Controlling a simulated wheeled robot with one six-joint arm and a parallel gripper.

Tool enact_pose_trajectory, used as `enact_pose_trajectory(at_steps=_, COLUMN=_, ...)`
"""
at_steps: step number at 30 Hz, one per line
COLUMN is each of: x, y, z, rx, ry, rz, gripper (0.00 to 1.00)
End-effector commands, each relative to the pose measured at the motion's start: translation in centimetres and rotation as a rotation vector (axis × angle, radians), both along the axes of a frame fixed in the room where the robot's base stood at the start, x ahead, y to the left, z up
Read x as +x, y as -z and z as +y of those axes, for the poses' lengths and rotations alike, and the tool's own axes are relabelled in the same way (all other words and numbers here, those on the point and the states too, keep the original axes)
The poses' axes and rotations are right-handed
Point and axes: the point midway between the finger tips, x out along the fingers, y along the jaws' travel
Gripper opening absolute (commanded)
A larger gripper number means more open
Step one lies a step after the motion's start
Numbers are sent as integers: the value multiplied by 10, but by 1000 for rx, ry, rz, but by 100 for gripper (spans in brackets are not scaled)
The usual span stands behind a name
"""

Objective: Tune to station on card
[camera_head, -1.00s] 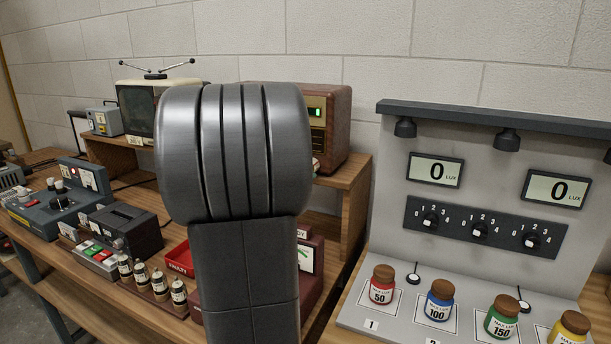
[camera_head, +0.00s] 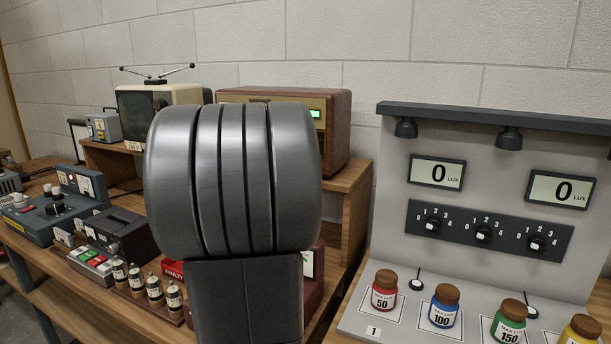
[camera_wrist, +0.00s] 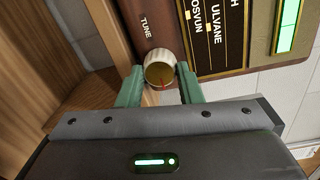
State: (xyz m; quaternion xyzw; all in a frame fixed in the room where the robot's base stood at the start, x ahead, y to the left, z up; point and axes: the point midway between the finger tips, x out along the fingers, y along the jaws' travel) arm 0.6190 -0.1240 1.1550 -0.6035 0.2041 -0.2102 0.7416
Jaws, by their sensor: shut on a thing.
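The radio (camera_head: 336,140) is a reddish-brown wooden set on a raised shelf in the head view, partly hidden behind my arm. A small window on its front glows green. In the wrist view its cream tuning knob (camera_wrist: 159,66) sits under the word TUNE, with a red mark on its face. My gripper (camera_wrist: 159,80) is shut on this knob, one green finger on each side. The station panel (camera_wrist: 215,40) beside it shows names such as ULVANE, partly cut off, and a lit green strip (camera_wrist: 287,24). I cannot make out a station card.
A wooden shelf (camera_head: 349,185) carries the radio and an old television (camera_head: 137,103). A light-meter stand (camera_head: 393,160) with several coloured jars is at right. Bottles and instruments crowd the lower left bench. My arm blocks the middle.

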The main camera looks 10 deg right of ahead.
Motion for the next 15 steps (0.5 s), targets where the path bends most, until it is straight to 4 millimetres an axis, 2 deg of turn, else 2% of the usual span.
enact_pose_trajectory(at_steps=13, x=0, y=1, z=0, rx=7, ry=1, rz=-2, gripper=10)
enact_pose_trajectory(at_steps=14, x=0, y=1, z=0, rx=7, ry=1, rz=-2, gripper=38)
enact_pose_trajectory(at_steps=15, x=0, y=1, z=0, rx=7, ry=1, rz=-2, gripper=46)
